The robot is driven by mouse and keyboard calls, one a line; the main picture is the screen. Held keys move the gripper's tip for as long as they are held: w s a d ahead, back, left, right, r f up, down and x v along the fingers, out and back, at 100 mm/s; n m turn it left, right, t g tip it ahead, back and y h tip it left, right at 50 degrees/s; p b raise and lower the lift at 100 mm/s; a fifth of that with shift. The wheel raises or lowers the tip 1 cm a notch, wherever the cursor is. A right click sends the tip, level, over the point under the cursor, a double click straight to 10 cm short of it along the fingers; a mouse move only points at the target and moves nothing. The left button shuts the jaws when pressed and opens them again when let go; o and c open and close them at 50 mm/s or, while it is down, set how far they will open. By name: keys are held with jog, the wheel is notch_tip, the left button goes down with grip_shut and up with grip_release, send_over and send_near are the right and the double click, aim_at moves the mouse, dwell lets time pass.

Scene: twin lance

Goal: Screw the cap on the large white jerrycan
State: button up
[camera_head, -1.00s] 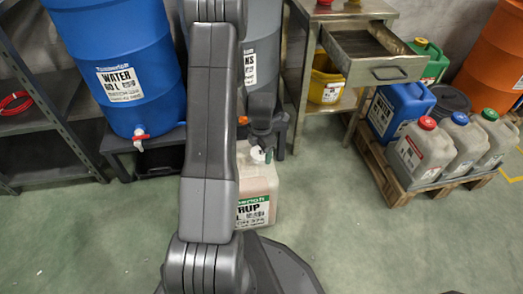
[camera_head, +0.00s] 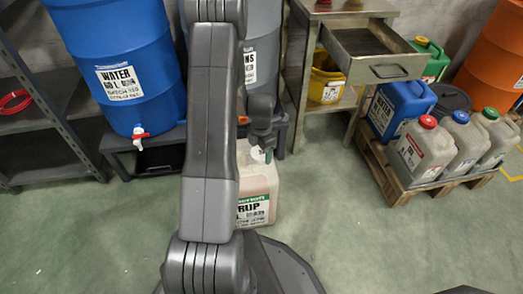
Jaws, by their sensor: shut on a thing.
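The large white jerrycan (camera_head: 258,190) stands on the floor in the middle, partly hidden behind my arm. Its label shows "RUP" in part, with a green strip above. My gripper (camera_head: 264,150) points down over the jerrycan's top, at the neck. A small white cap (camera_head: 257,154) shows at the fingertips, and my gripper appears shut on it. The fingers and wrist hide most of the cap and neck, so I cannot tell how the cap sits on the thread.
A blue water barrel (camera_head: 118,60) with a red-handled tap stands on a low stand behind left. A steel table with an open drawer (camera_head: 374,55) stands behind right. A pallet (camera_head: 393,185) with several jerrycans is at the right. The front floor is clear.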

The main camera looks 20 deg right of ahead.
jog(key=shift+f, duration=0.2)
dwell(0.3)
jog(key=o, duration=1.2)
jog(key=shift+c, duration=0.2)
jog(key=c, duration=1.2)
jog(key=shift+o, duration=0.2)
jog(key=m, duration=0.6)
jog(key=shift+m, duration=0.3)
jog(key=m, duration=0.4)
jog(key=shift+m, duration=0.3)
jog(key=m, duration=0.3)
jog(key=shift+b, duration=0.3)
jog(key=m, duration=0.3)
jog(key=shift+m, duration=0.4)
